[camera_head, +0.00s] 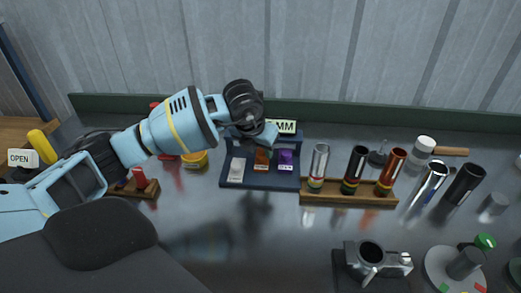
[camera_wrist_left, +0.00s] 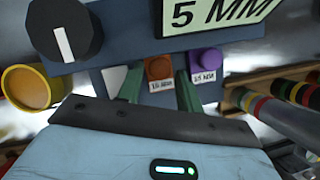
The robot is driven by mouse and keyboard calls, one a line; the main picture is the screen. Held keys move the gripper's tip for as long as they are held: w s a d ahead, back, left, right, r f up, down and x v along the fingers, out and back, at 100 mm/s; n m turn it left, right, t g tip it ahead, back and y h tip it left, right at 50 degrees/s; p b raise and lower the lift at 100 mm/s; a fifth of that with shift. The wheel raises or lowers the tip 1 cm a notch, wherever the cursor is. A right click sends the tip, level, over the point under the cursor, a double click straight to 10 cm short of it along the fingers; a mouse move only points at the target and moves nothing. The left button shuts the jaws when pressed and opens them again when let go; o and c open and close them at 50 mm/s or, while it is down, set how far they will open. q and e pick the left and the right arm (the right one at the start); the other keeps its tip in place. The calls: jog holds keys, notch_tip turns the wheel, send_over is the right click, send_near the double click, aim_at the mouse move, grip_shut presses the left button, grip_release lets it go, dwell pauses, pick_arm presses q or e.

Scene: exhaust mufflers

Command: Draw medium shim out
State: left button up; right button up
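A dark blue stand (camera_head: 289,179) holds three shims in a row, with a sign reading "MM" behind them. The orange shim (camera_head: 262,157) is in the middle, the white one (camera_head: 237,171) at left and the purple one (camera_head: 286,157) at right. In the left wrist view, the sign (camera_wrist_left: 215,12) reads "5 MM", and the orange (camera_wrist_left: 158,68) and purple (camera_wrist_left: 206,62) shims carry small labels. My left gripper (camera_wrist_left: 160,92) is open, its green fingers apart on either side of the orange shim's line; contact cannot be told. My right gripper is out of view.
A wooden rack (camera_head: 345,195) with several metal tubes stands just right of the stand. A yellow-rimmed cup (camera_head: 195,160) is close on its left. A camera-like metal part (camera_head: 372,258) sits at front right. The table in front of the stand is clear.

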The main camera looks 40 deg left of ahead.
pick_arm(q)
jog(key=shift+w+f, duration=0.2)
jog(key=shift+f, duration=0.2)
jog(key=shift+c, duration=0.4)
grip_shut()
